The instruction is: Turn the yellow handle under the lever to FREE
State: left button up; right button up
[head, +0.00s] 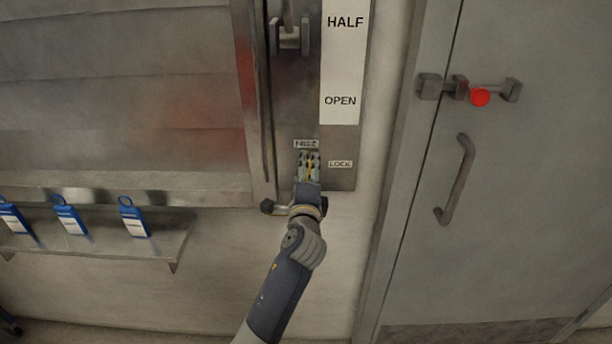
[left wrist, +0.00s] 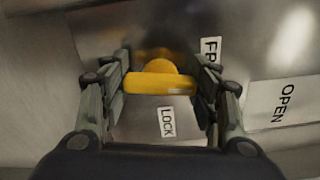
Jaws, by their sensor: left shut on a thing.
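The yellow handle (head: 310,168) is on the metal plate under the lever (head: 290,38), mostly covered by my left gripper (head: 309,162) in the head view. The left wrist view shows the handle (left wrist: 160,83) as a bar on a round hub, with a pale mark near its right end. The two fingers of my left gripper (left wrist: 161,88) close on the bar's ends. The FREE label (head: 306,144) is just above the handle and the LOCK label (head: 340,164) to its right. The bar looks roughly upright in the head view. My right gripper is out of view.
A white strip (head: 342,60) reads HALF and OPEN above the handle. A shelf (head: 160,245) with several blue tags stands at left.

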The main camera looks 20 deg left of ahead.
pick_arm(q)
jog(key=shift+n+b, duration=0.35)
jog(key=shift+n, duration=0.75)
jog(key=o, duration=1.1)
jog(key=v, duration=1.2)
